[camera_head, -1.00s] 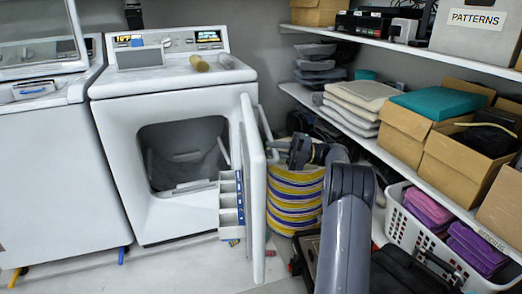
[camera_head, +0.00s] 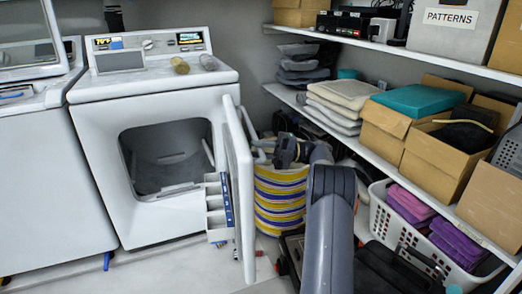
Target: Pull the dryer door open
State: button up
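The white dryer (camera_head: 150,125) stands left of centre with its drum opening (camera_head: 170,155) in plain view. Its door (camera_head: 238,185) is swung wide open on the right side of the opening and shows nearly edge-on. A small rack of trays (camera_head: 216,205) shows at the door's inner side. My gripper (camera_head: 272,151) is just right of the door, on its outer side, at the end of my dark grey arm. Its fingertips are small and hard to make out. I cannot tell whether they touch the door or are open or shut.
Yellow, white and blue banded round stack (camera_head: 280,200) stands behind my gripper. A white basket with purple cloths (camera_head: 385,220) and shelves with cardboard boxes (camera_head: 440,160) line the right. A second white machine (camera_head: 50,180) stands left. The floor before the dryer (camera_head: 170,270) is clear.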

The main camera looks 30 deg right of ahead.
jog(key=b+v, duration=0.7)
jog(key=b, duration=0.4)
jog(key=shift+d, duration=0.25)
jog(key=shift+s+a, duration=0.1)
dwell(0.6)
jog(key=p+x, duration=0.4)
jog(key=p, duration=0.6)
jog(key=shift+a+r, duration=0.2)
jog(key=shift+r, duration=0.05)
jog(key=shift+a+p, duration=0.15)
jog(key=shift+p, duration=0.25)
jog(key=shift+w+a, duration=0.25)
jog(key=shift+a, duration=0.3)
jog(key=shift+f, duration=0.1)
